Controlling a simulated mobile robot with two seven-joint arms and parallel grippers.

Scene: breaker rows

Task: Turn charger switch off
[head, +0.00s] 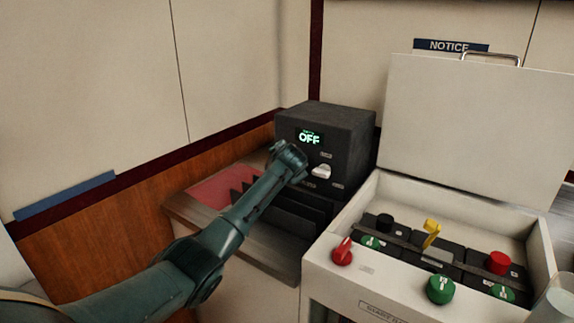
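The charger, a dark grey box (348,140), stands on the bench at the back corner in the head view. Its green display (310,138) reads "OFF". A white switch knob (321,171) sits on its front face below the display, with small labels around it. My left gripper (291,158) is in front of the charger's face, just left of the knob. It looks close to the knob, but I cannot tell whether it touches. Its fingers are too small and dark to show whether they are open. My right gripper is not in view.
An open white panel box (370,281) stands at the right with its lid (455,125) raised. A red mat (222,187) lies left of the charger, near dark dividers.

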